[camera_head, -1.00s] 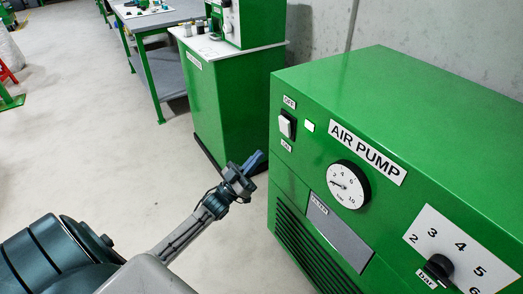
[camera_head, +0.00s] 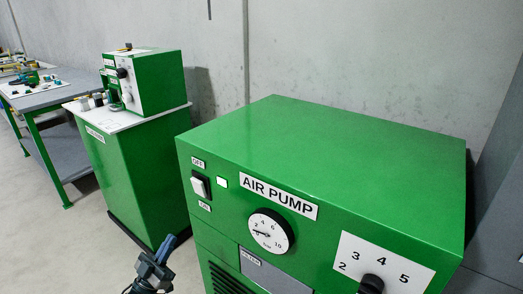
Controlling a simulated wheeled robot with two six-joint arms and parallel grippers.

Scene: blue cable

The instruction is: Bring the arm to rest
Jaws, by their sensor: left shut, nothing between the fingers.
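My left gripper (camera_head: 168,247) shows at the bottom edge of the head view, left of the air pump's front. Its blue-grey fingers are shut with nothing between them and point up and to the right. It looks apart from the pump, but the depth gap is hard to judge. Only the gripper end and wrist of that arm show; the rest is below the frame. My right gripper is not in view. No blue cable is in sight.
The green air pump (camera_head: 330,150) fills the right, with a white switch (camera_head: 200,187), a gauge (camera_head: 270,232) and a pressure knob (camera_head: 371,284). A green cabinet (camera_head: 130,180) and a grey workbench (camera_head: 50,97) stand at left. Bare floor (camera_head: 80,235) lies at lower left.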

